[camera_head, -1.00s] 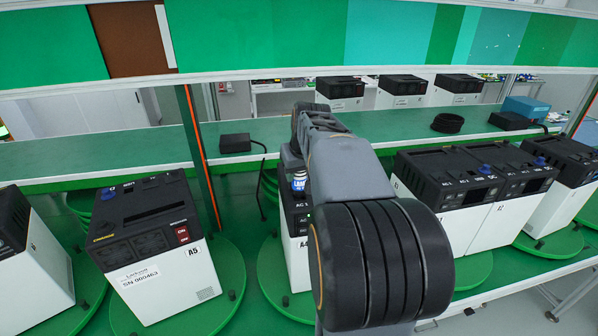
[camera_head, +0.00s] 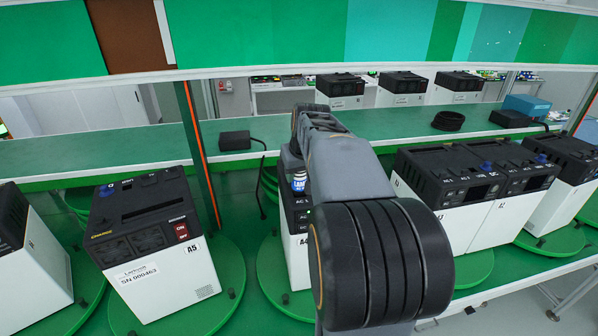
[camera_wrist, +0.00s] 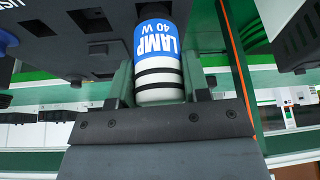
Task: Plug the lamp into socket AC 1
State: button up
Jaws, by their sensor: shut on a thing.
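The lamp (camera_wrist: 160,45) is a white cylinder with black bands and a blue label reading "LAMP 40 W". My gripper (camera_wrist: 160,85) is shut on it, with a finger on each side. The lamp's far end is against or very close to the dark face of unit A4 (camera_wrist: 60,45); I cannot tell whether it is plugged in. In the head view the lamp (camera_head: 299,182) shows beside my arm, at the dark upper part of unit A4 (camera_head: 297,250). Socket AC 1 itself is not visible; the lamp and my arm cover that area.
Unit A5 (camera_head: 150,270) stands to the left on its green turntable (camera_head: 228,300). More units (camera_head: 450,215) stand to the right. A black adapter (camera_head: 235,140) with a hanging cable sits on the green shelf (camera_head: 100,155) behind. An orange-edged post (camera_head: 200,150) rises left of A4.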

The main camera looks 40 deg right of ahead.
jog(key=shift+f+b, duration=0.55)
jog(key=shift+f, duration=0.15)
jog(key=o, duration=1.1)
jog(key=b+v, duration=0.1)
jog(key=v, duration=1.3)
jog(key=shift+d, duration=0.1)
jog(key=a+f+m, duration=0.1)
jog(key=a+f, duration=0.2)
jog(key=f, duration=0.7)
jog(key=shift+s+a+f+n+y, duration=0.25)
jog(key=shift+s+a+f+n, duration=0.8)
jog(key=shift+a+f, duration=1.3)
jog(key=shift+s+a+f+n+y, duration=0.3)
jog(key=shift+s+a+f, duration=1.2)
jog(key=shift+a, duration=1.55)
jog(key=shift+s+a+f+n+y, duration=0.15)
jog(key=shift+s+a+f+n, duration=0.95)
jog(key=shift+a+f, duration=1.25)
